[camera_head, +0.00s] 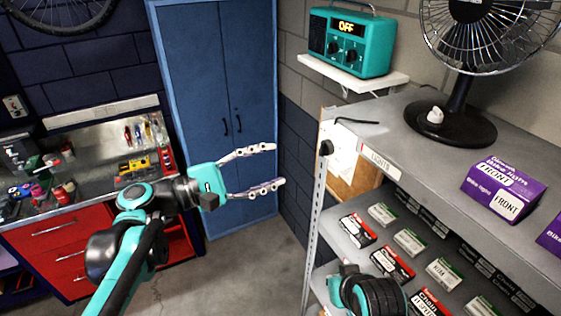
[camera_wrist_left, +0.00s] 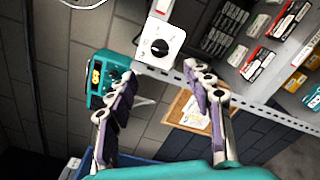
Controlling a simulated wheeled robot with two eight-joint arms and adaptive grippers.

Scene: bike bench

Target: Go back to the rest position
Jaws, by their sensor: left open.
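My left gripper (camera_head: 280,165) is open and empty, held in the air in front of the blue cabinet, its fingers pointing right. In the left wrist view, the open fingers (camera_wrist_left: 158,75) have nothing between them. A white box with a black knob (camera_wrist_left: 160,45) shows beyond the fingertips, apart from them. The knob (camera_head: 326,148) also shows at the shelf's left end in the head view. A teal and black part of my right arm (camera_head: 370,292) shows at the bottom, in front of the shelves; its fingers cannot be seen.
A metal shelf unit (camera_head: 400,118) fills the right, with a black fan (camera_head: 460,115), purple boxes (camera_head: 503,188) and several small boxes. A teal radio (camera_head: 350,42) reading OFF sits on a wall shelf. A red workbench (camera_head: 60,240) stands left. Bare floor shows between.

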